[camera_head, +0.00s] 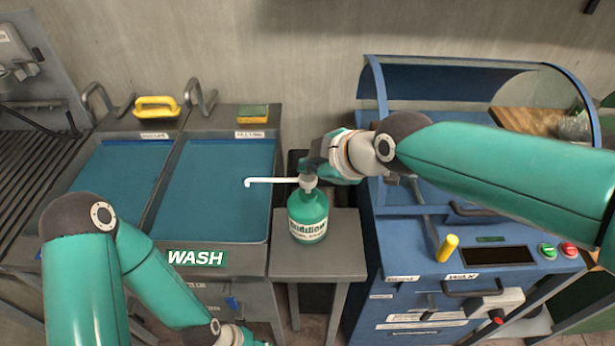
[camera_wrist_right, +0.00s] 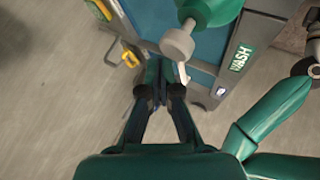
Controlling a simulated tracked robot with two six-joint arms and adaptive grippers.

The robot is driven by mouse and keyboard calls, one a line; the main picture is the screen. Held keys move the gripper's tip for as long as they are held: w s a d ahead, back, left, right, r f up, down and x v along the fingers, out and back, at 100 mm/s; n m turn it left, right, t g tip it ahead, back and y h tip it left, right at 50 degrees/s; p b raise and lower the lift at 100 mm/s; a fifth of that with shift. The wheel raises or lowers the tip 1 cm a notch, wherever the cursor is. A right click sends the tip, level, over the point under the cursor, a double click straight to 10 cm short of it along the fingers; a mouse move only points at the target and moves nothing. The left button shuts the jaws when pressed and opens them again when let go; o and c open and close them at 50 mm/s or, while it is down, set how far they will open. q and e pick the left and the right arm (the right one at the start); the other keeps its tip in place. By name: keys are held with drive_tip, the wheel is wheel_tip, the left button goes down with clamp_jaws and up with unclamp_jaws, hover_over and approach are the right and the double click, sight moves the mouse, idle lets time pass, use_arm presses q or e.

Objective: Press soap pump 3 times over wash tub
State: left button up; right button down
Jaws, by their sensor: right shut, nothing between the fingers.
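The green soap bottle (camera_head: 308,215) stands upright on a small grey table (camera_head: 345,252). Its long white spout (camera_head: 265,181) points left over the right edge of the wash tub (camera_head: 268,246), which holds blue water. My right gripper (camera_head: 313,168) is shut and empty, at the grey pump head (camera_head: 307,183) in the head view; I cannot tell whether they touch. The right wrist view shows its fingers (camera_wrist_right: 156,94) together, with the pump head (camera_wrist_right: 178,45) beside them. My left gripper (camera_head: 238,338) is at the bottom edge, its fingers cut off.
A second blue basin (camera_head: 118,175) is to the left. A yellow-handled tool (camera_head: 157,106) and a sponge (camera_head: 252,114) lie on the back ledge. A blue machine (camera_head: 395,250) with a clear curved hood and a yellow knob (camera_head: 447,248) stands close right of the table.

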drive_tip(key=shift+s+f+b, duration=0.1)
drive_tip(key=shift+f+b, duration=0.85)
drive_tip(key=shift+f, duration=0.2)
idle(0.9)
drive_tip(key=shift+r, duration=0.15)
idle(0.3)
drive_tip(key=shift+r+p, duration=0.9)
drive_tip(key=shift+r, duration=0.35)
drive_tip(key=shift+r, duration=0.1)
drive_tip(key=shift+r+p, duration=1.75)
drive_tip(key=shift+r, duration=0.7)
